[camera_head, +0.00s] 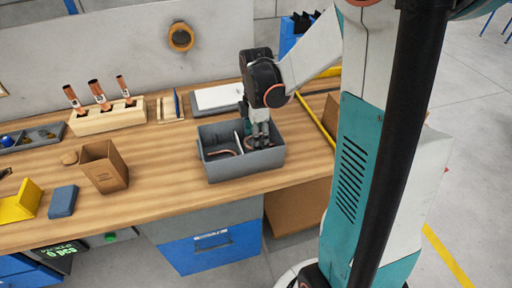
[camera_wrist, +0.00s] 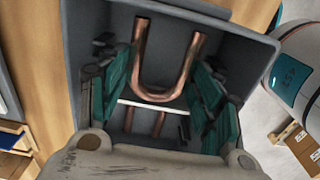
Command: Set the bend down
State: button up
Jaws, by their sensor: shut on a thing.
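The copper bend (camera_wrist: 158,92) is a U-shaped tube seen in the wrist view. My gripper (camera_wrist: 163,85) is shut on it, with a teal finger on either side of the U. The bend is down inside a grey two-part bin (camera_wrist: 235,40); whether it touches the floor cannot be told. In the head view my gripper (camera_head: 260,140) reaches down into the right compartment of the bin (camera_head: 245,168). Other copper tubing (camera_wrist: 158,123) shows past the pale divider (camera_wrist: 150,107), in the other compartment.
On the wooden bench stand a block with copper-tipped tools (camera_head: 105,118), a brown open box (camera_head: 105,166), a blue block (camera_head: 62,200) and a white-topped case (camera_head: 218,97) behind the bin. The bench front between brown box and bin is clear.

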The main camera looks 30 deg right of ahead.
jog(key=shift+f+b, duration=0.65)
jog(key=shift+f, duration=1.4)
jog(key=shift+f, duration=0.1)
jog(key=o, duration=0.8)
notch_tip(320, 180, up, 12)
jog(key=p, duration=0.4)
